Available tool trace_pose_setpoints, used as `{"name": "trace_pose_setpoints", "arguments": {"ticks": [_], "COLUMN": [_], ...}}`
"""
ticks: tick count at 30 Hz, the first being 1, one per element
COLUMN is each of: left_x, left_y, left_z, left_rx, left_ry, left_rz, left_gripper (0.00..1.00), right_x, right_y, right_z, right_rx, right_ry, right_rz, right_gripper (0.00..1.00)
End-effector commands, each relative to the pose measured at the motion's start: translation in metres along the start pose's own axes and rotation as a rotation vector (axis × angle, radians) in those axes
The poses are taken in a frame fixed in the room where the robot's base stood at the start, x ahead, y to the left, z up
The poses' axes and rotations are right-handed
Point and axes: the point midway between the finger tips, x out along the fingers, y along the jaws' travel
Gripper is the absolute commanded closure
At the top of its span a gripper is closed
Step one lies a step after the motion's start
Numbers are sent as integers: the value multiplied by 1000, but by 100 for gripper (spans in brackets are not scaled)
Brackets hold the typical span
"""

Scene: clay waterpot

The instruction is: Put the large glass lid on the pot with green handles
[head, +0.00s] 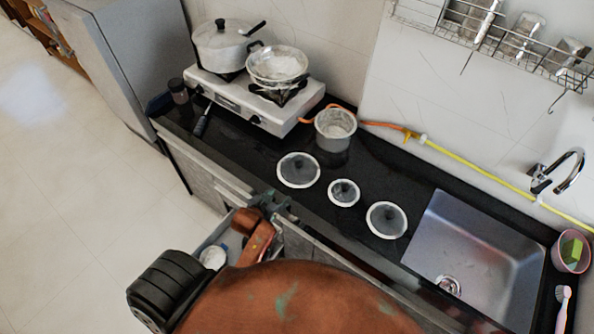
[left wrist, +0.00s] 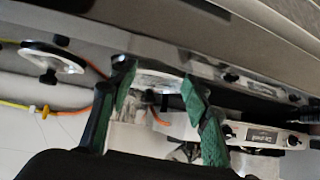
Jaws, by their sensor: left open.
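Three round glass lids with pale rims and dark knobs lie on the black counter: one at left (head: 298,169), which looks the largest, a small middle one (head: 343,192) and a right one (head: 386,219). A grey pot (head: 335,130) without a lid stands behind them; I cannot make out green handles on any pot. My left gripper (head: 272,205) is open and empty at the counter's front edge, before the left lid. In the left wrist view, a lid's rim (left wrist: 160,80) shows beyond and between the green fingers, apparently not held. My right gripper is out of view.
A stove (head: 255,105) at the back left bears a lidded pot (head: 222,48) and a pan (head: 277,68). An orange hose runs by the grey pot. A sink (head: 480,255) is at right. An opened drawer (head: 215,250) sits below the counter near my gripper.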

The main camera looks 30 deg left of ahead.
Motion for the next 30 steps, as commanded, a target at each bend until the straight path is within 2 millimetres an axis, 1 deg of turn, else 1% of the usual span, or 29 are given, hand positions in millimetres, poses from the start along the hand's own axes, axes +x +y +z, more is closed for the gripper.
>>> {"name": "trace_pose_setpoints", "arguments": {"ticks": [1, 4, 6, 9, 12, 15, 22, 27, 30], "left_x": [12, 34, 44, 52, 57, 65, 89, 113, 124], "left_y": [2, 4, 4, 5, 5, 5, 3, -2, -2], "left_z": [-14, -45, -65, -84, -95, -101, -107, -110, -115], "left_rx": [-11, -31, -45, -57, -64, -65, -65, -64, -65], "left_ry": [53, 181, 263, 346, 388, 402, 399, 399, 399], "left_rz": [0, -4, -8, -12, -14, -14, -14, -14, -14], "left_gripper": [56, 56, 56, 56, 56, 56, 56, 56, 56], "right_x": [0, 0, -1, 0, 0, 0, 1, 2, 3], "right_y": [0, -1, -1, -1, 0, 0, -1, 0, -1], "right_z": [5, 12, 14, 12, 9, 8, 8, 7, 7], "right_rx": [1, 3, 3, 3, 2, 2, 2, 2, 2], "right_ry": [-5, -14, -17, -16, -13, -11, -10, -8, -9], "right_rz": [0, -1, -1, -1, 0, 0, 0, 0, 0], "right_gripper": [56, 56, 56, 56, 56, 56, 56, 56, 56]}}
